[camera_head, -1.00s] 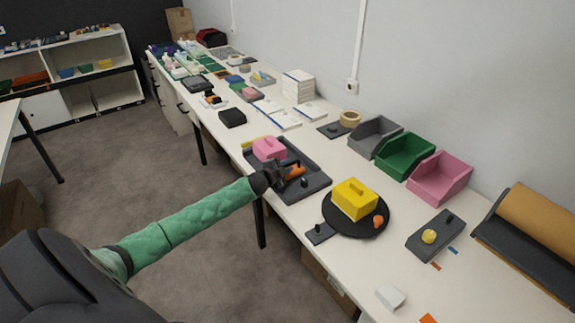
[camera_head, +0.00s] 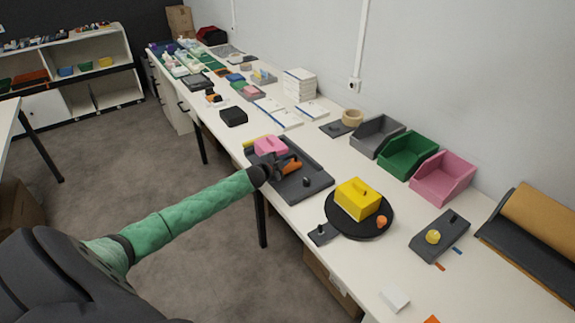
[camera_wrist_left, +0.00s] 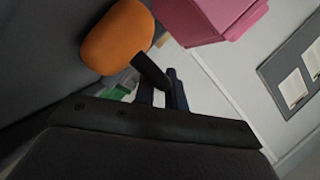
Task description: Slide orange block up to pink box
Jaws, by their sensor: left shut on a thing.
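The orange block (camera_head: 291,167) lies in a dark tray (camera_head: 318,182) on the long white table. The pink box (camera_head: 271,146) is at the tray's far end, a short way from the block. My left gripper (camera_head: 279,167) reaches in from the left and is shut on the orange block, seemingly by a dark peg (camera_wrist_left: 151,71). The exact grip is partly hidden. My right gripper is not in view.
A yellow box (camera_head: 358,198) sits on a round black plate (camera_head: 345,228) to the right. Grey, green (camera_head: 408,153) and pink bins (camera_head: 443,176) line the wall. A black box (camera_head: 233,117) lies beyond the tray.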

